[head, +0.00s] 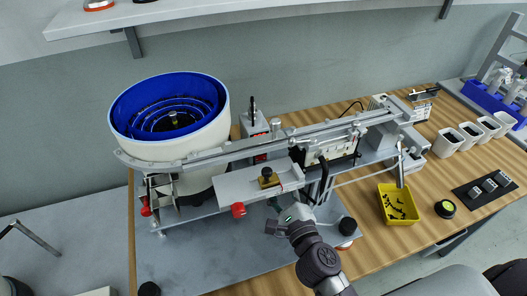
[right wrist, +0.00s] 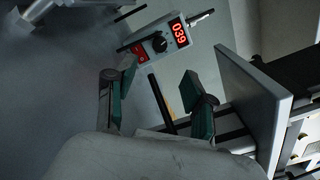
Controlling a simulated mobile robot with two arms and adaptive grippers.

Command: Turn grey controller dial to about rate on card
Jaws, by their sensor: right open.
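The grey controller (right wrist: 143,50) is at the top of the right wrist view, tilted in the picture. Its black dial (right wrist: 159,44) sits beside a red lit display (right wrist: 178,32) that appears to read 039. In the head view the controller (head: 254,126) stands behind the feeder rail, partly hidden. My right gripper (right wrist: 156,105) is open and empty, its green-padded fingers apart and short of the dial. In the head view the right gripper (head: 286,216) is in front of the rail, below the controller. I cannot make out a rate card. My left gripper is not in view.
A white bowl feeder with a blue inside (head: 172,105) stands left of the controller. The long metal rail (head: 270,140) and a flat grey plate (right wrist: 255,95) lie close to my right gripper. A yellow tray (head: 397,196) holds dark screws on the right.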

